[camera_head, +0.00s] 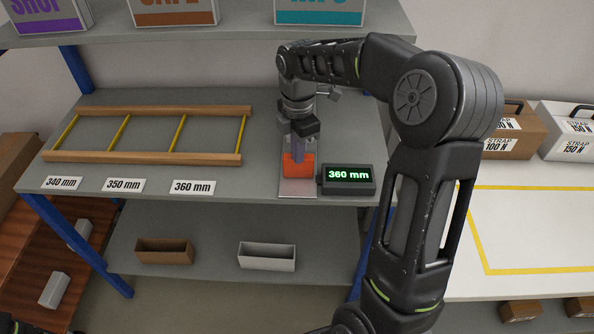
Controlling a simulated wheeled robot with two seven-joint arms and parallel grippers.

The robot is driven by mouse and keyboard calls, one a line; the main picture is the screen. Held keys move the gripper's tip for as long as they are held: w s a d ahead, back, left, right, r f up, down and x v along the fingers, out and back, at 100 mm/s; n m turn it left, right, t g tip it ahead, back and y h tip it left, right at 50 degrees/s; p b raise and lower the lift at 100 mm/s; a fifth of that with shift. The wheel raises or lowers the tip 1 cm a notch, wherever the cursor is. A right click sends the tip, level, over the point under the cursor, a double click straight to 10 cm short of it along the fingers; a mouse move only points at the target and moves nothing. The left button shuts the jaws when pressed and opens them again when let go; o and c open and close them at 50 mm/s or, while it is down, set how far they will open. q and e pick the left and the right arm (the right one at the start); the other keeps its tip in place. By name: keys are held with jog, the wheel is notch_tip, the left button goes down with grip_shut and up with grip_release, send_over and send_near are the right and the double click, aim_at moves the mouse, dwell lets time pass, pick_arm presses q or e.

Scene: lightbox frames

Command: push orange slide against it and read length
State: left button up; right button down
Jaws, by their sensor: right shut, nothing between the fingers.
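The orange slide (299,166) stands on a pale plate (298,188) on the grey shelf, right of the wooden rack. My right gripper (299,150) reaches down from above and is shut at the slide, with nothing between its fingers. The fingertips overlap the top of the slide in this view, so I cannot tell whether they touch it. A dark display box (347,179) beside the plate reads 360 mm in green. Whatever lies behind the slide is hidden by the gripper. My left gripper does not show.
A brown bin (164,251) and a white bin (266,256) stand below. Strap boxes (566,133) are at right.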

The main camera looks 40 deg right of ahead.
dwell(0.3)
jog(key=shift+s+a, duration=0.35)
jog(key=shift+s, duration=0.1)
notch_tip(320, 180, up, 7)
jog(key=p, duration=0.5)
dwell(0.8)
